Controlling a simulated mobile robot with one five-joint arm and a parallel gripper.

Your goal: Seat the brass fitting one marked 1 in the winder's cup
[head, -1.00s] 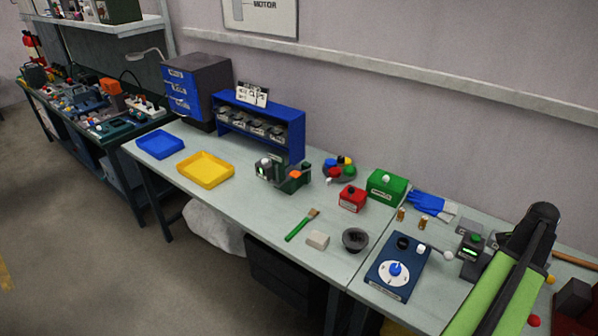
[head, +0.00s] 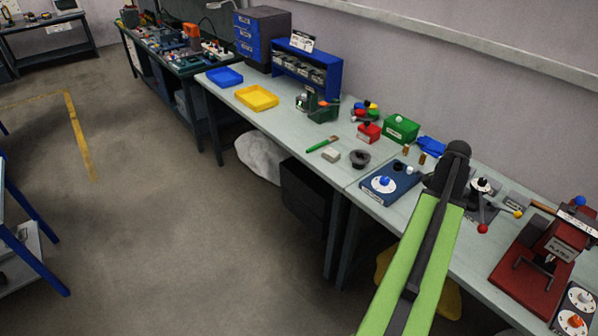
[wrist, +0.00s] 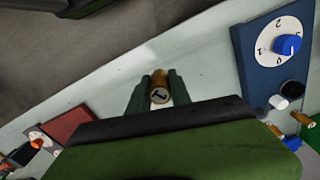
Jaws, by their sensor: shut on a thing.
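My gripper (wrist: 161,94) is shut on a brass fitting (wrist: 160,90) in the wrist view. The fitting's round end faces the camera and shows a dark 1. Its other end points away, with pale bench top around it in the picture. In the head view my arm hides the gripper and the fitting. Behind the arm stands a dark device with a white round top (head: 482,185) and red and yellow balls on arms; I cannot tell whether it is the winder. I cannot make out the winder's cup.
Two other brass fittings (head: 406,150) (head: 422,158) stand by the blue gloves (head: 431,145). A blue dial box (head: 390,182) lies left of my arm. A red machine (head: 540,262) stands at the right.

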